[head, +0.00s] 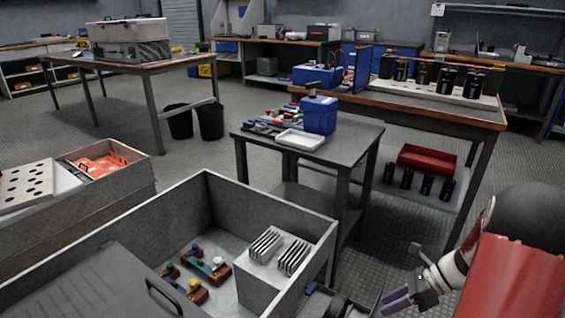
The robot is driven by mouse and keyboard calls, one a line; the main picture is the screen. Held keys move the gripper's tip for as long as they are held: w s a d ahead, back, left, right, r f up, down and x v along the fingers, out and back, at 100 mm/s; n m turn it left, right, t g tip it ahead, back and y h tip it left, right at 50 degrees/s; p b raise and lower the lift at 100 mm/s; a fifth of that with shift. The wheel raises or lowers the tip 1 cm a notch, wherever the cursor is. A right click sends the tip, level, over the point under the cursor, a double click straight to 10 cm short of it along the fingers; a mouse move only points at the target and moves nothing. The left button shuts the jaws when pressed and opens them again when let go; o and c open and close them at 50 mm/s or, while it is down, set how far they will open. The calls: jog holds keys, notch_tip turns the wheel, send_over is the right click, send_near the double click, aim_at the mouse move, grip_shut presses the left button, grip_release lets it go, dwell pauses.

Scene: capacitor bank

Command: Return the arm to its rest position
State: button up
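My gripper (396,300) is at the lower right of the head view, at the end of my white and black arm (450,268). It has purple fingers that point left. They are small and seen at an angle, so I cannot tell whether they are open or shut. I see nothing between them. The gripper is low, right of the grey open bin and in front of the workbench's lower shelf. A large red part and a dark round part beside the arm hide some of the floor at the right edge.
The grey open bin (325,235) holds finned plates and small coloured parts. A small dark table (345,148) carries a blue box (319,115) and a white tray (301,140). A workbench (440,110) holds black cylinders.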

jog(key=s+a+r+n+t+h+p, duration=0.1)
jog(key=s+a+r+n+h, duration=0.2)
jog(key=s+r+n, duration=0.2)
jog(key=s+a+r+n+t+h+p, duration=0.1)
jog(key=s+a+r+n+t+h, duration=0.1)
jog(key=r+n, duration=0.9)
jog(key=s+a+r+n+t+h+p, duration=0.2)
jog(key=s+a+r+n+h, duration=0.2)
jog(key=s+a+r+n, duration=0.2)
notch_tip(320, 180, up, 2)
jog(key=shift+s+a+n+h, duration=0.15)
jog(key=shift+s+n+h, duration=0.15)
jog(key=shift+s+n, duration=0.9)
jog(key=shift+f, duration=0.1)
